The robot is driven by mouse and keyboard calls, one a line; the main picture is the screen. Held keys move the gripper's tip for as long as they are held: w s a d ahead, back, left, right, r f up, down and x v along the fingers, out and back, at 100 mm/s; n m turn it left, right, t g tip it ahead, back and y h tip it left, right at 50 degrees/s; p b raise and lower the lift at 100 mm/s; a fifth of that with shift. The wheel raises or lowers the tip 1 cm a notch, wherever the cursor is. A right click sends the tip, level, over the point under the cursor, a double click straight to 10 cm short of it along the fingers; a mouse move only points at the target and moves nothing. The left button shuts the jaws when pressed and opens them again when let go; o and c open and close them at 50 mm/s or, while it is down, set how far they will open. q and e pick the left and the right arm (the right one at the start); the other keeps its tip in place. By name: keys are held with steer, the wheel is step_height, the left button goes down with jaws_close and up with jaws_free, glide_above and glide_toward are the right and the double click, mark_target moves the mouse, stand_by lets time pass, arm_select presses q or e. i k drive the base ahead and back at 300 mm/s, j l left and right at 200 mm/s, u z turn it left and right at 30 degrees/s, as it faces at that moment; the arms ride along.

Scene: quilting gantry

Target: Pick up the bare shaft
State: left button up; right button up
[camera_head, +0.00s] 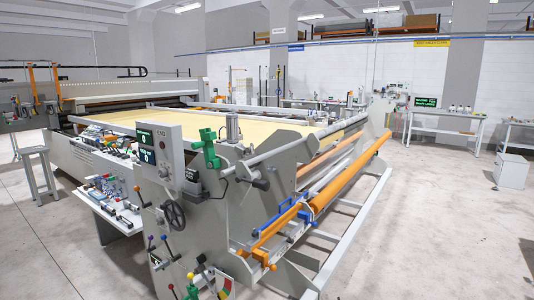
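Several long bars run along the right side of the quilting machine (215,215). A thick orange roll (350,172) slopes from the far right down toward the near frame. A pale grey bar (325,178) runs beside it, and a thinner orange bar (275,230) lies lower and nearer, close to a blue part (290,215). The pale grey bar looks uncovered, but I cannot tell for sure which bar is the bare shaft. Neither of my grippers shows in this view.
A control box (160,150), a handwheel (173,215) and several levers stick out from the near end plate. A parts table (115,215) stands to its left. A low pale rail (350,230) edges the right side. The floor (440,225) beyond it is mostly open.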

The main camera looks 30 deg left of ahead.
mark_target(229, 171)
steer(key=u, duration=0.85)
